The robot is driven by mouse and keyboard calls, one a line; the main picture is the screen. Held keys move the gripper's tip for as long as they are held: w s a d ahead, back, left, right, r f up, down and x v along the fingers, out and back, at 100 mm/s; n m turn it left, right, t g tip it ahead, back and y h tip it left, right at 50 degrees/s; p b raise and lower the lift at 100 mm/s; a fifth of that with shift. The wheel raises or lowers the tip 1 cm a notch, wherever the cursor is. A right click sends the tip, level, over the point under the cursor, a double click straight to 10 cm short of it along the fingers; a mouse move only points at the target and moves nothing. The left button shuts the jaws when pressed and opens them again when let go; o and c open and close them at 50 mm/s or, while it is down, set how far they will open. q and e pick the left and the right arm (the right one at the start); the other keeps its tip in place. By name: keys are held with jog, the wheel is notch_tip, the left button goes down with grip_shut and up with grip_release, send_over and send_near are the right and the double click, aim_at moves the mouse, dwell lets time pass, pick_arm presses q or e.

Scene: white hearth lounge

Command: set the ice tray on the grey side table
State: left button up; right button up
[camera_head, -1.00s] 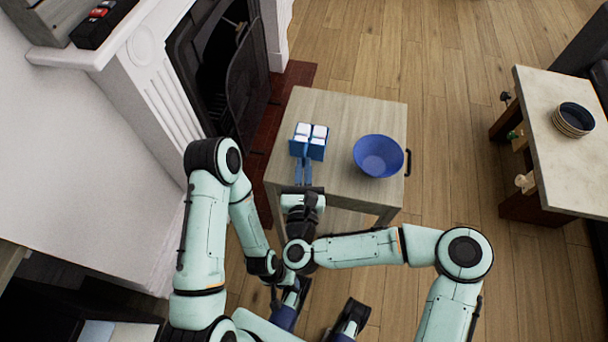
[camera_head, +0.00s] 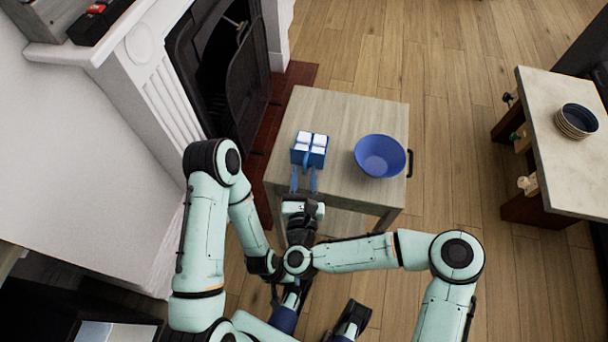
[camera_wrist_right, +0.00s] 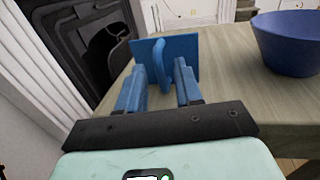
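The ice tray (camera_head: 309,150) is blue with white cubes and stands on the grey side table (camera_head: 350,112), near its left side. Its blue back and upright handle (camera_wrist_right: 158,66) show in the right wrist view. My right gripper (camera_head: 304,180) is open at the near edge of the table, its two blue fingers apart and pointing at the tray. In the right wrist view the handle lies between and just beyond the fingertips, with gaps on both sides. My left arm is folded low near my base; its gripper is mostly hidden among dark arm parts.
A blue bowl (camera_head: 380,156) stands on the table right of the tray. A fireplace (camera_head: 225,70) is close on the left. Another table (camera_head: 560,150) with stacked bowls (camera_head: 576,121) is at the right. Wooden floor between the tables is clear.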

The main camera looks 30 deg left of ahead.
jog(key=shift+r, duration=0.1)
jog(key=shift+s+r, duration=0.1)
pick_arm(q)
jog(key=shift+s+d+r+p, duration=0.2)
jog(key=shift+s+r+p, duration=0.15)
jog(key=shift+s, duration=0.1)
pick_arm(e)
jog(key=v, duration=1.2)
pick_arm(q)
jog(key=shift+r, duration=0.1)
